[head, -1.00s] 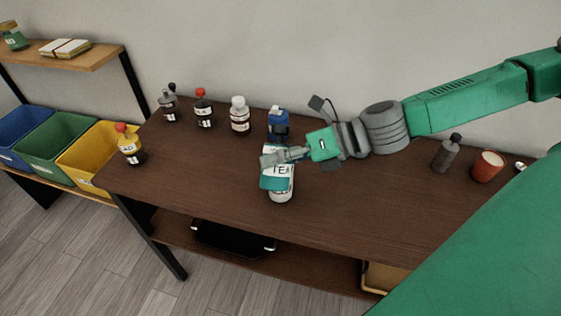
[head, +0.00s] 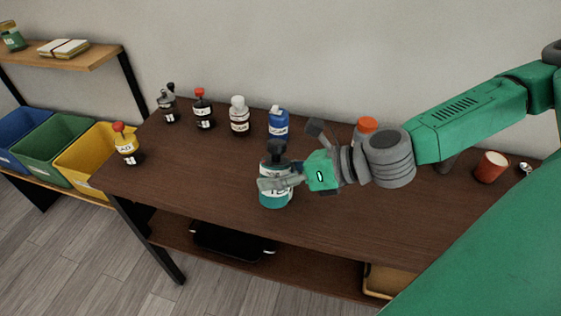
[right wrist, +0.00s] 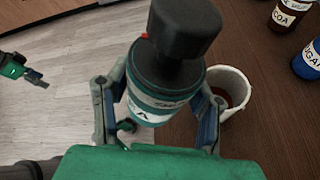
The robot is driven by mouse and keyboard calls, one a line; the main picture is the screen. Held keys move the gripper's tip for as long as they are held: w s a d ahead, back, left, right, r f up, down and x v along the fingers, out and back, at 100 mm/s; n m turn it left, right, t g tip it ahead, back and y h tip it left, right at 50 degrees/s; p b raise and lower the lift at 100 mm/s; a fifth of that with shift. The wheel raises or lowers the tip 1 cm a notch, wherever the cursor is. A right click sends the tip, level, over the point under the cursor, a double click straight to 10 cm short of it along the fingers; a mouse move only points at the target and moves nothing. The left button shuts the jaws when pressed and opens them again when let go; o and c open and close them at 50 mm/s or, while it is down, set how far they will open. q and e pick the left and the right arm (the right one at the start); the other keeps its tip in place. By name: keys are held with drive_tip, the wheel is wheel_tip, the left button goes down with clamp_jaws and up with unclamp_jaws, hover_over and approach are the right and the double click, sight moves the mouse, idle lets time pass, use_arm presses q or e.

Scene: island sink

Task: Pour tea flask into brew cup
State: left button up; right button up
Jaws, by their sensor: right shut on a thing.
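My right gripper (head: 268,183) is shut on the teal tea flask (head: 276,194), a bottle with a white label and black cap. It holds the flask roughly upright over the front of the table. In the right wrist view the flask (right wrist: 160,75) is between both fingers (right wrist: 158,110). A pale-rimmed cup (right wrist: 240,100) with a reddish-brown inside stands beside the flask there, apparently the brew cup; the head view does not show it clearly. What looks like my left gripper (right wrist: 36,80) is small at the left of the right wrist view, its opening unclear.
Labelled bottles stand along the table's back, including a blue one (head: 278,123) and a white-capped one (head: 239,116). A red cup (head: 491,166) stands at the right. The table's left front (head: 190,175) is clear.

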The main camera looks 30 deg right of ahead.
sight(273, 206)
drive_tip(key=shift+s+a+r+p, duration=0.1)
drive_tip(key=shift+s+p, duration=0.05)
drive_tip(key=shift+p, duration=0.15)
drive_tip(key=shift+n+t+h, duration=0.4)
drive_tip(key=shift+n, duration=0.4)
drive_tip(key=f+b, duration=0.1)
drive_tip(key=f, duration=0.1)
drive_tip(key=f+b, duration=0.1)
drive_tip(key=f, duration=0.1)
drive_tip(key=s+a+f+b, duration=0.1)
drive_tip(key=f, duration=0.1)
drive_tip(key=shift+s+a+r+p, duration=0.1)
drive_tip(key=shift+a+r+p, duration=0.05)
drive_tip(key=shift+p, duration=0.3)
drive_tip(key=shift+s+a+n+t, duration=0.1)
drive_tip(key=shift+n+t, duration=0.2)
drive_tip(key=shift+s+a+n+h, duration=0.1)
drive_tip(key=shift+s+n+h, duration=0.05)
drive_tip(key=shift+n+h, duration=0.15)
drive_tip(key=shift+f, duration=0.2)
